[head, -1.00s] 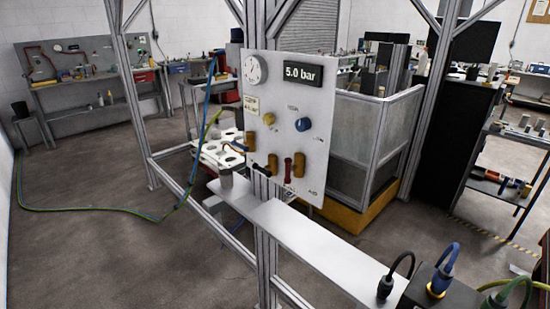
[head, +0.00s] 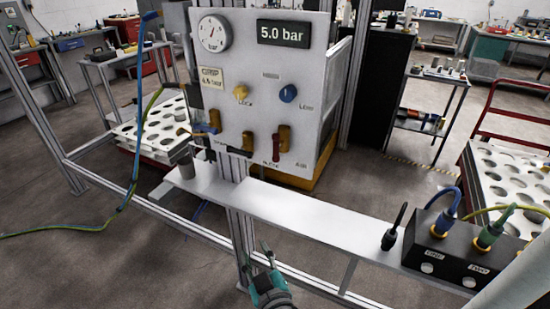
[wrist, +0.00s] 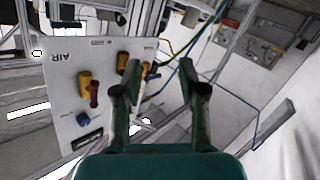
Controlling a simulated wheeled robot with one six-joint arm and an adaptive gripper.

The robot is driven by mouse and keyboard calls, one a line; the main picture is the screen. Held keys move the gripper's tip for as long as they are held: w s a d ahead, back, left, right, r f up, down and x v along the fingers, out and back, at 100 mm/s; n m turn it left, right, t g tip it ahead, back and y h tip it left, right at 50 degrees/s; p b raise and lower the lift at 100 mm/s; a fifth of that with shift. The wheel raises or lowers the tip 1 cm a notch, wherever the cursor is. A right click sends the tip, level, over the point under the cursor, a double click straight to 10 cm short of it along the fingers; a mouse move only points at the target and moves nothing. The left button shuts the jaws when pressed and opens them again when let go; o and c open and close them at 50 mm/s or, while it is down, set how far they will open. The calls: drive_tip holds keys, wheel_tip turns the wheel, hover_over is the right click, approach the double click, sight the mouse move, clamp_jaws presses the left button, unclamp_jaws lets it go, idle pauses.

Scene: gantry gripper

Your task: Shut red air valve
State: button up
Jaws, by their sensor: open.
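The red air valve handle (head: 276,147) is on the lower right of the white panel (head: 262,95). In the wrist view the panel appears turned over, with the red handle (wrist: 94,94) left of my fingers. My gripper (head: 258,257) is at the bottom of the head view, below and in front of the panel and shelf. In the wrist view my gripper (wrist: 160,76) is open, its two dark fingers apart with nothing between them. It does not touch the valve.
A black-handled valve (head: 240,151) and a blue-handled valve (head: 207,128) are left of the red one. Yellow (head: 241,92) and blue (head: 288,93) knobs sit above. A grey shelf (head: 310,215) juts below the panel, with a black connector box (head: 450,250) at right. The display (head: 283,31) reads 5.0 bar.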

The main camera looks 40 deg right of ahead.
drive_tip(key=w+d+r+m+g+h, duration=0.1)
drive_tip(key=w+d+r+m+h, duration=0.15)
drive_tip(key=r, duration=0.25)
drive_tip(key=w+d+r+m+g+h, duration=0.1)
drive_tip(key=w+d+r+m+h, duration=0.15)
drive_tip(key=r, duration=0.35)
drive_tip(key=m+g+h, duration=0.4)
drive_tip(key=m, duration=0.2)
approach(275, 142)
drive_tip(key=x, duration=1)
drive_tip(key=shift+w+d, duration=0.2)
drive_tip(key=shift+d, duration=0.1)
clamp_jaws()
